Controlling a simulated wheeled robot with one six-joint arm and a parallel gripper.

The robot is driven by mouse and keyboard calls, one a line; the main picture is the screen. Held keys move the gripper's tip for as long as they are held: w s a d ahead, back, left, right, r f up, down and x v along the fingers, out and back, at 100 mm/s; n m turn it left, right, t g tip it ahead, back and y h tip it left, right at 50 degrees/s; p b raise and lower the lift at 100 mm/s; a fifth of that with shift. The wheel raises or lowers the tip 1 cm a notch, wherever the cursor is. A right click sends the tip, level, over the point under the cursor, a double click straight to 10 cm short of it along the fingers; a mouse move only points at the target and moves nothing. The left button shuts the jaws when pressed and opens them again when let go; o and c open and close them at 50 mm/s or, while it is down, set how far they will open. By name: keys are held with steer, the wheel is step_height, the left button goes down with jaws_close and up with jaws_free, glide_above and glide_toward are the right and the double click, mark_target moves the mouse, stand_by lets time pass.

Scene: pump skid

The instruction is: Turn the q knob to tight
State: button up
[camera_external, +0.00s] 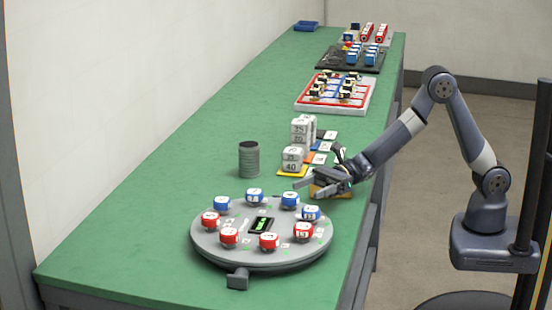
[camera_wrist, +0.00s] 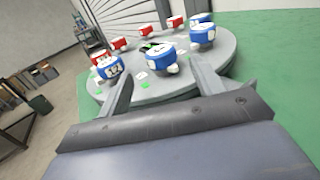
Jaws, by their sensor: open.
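A round grey turntable-like panel (camera_external: 262,258) carries a ring of red and blue knobs with white tops. The blue ones include a right knob (camera_external: 310,213), a back-right knob (camera_external: 290,199) and a back knob (camera_external: 254,195); red ones include a front knob (camera_external: 269,241). Their letters are too small to read, so I cannot tell which is q. My gripper (camera_external: 303,185) is open and empty, above the table just behind the panel. In the wrist view, a blue knob (camera_wrist: 160,56) shows beyond and between the fingers, apart from them.
A small dark display (camera_external: 261,225) sits mid-panel. A ribbed grey cylinder (camera_external: 249,160) and white numbered blocks (camera_external: 292,160) stand behind the panel. A red-rimmed tray (camera_external: 312,109) and a black tray (camera_external: 335,60) lie farther back. The green table (camera_external: 150,190) is clear at left.

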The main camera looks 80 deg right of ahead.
mark_target(292, 195)
steer(key=x, duration=0.7)
steer(key=shift+w+a, duration=0.2)
steer(key=shift+a, duration=0.1)
steer(key=c, duration=1)
steer(key=shift+f, duration=0.1)
steer(key=shift+t+h+b, duration=0.3)
steer(key=shift+t+b, duration=0.1)
steer(key=shift+b, duration=0.55)
steer(key=shift+m+t+h+b, duration=0.45)
steer(key=shift+m+b, duration=0.25)
steer(key=shift+b, duration=0.25)
steer(key=o, duration=1)
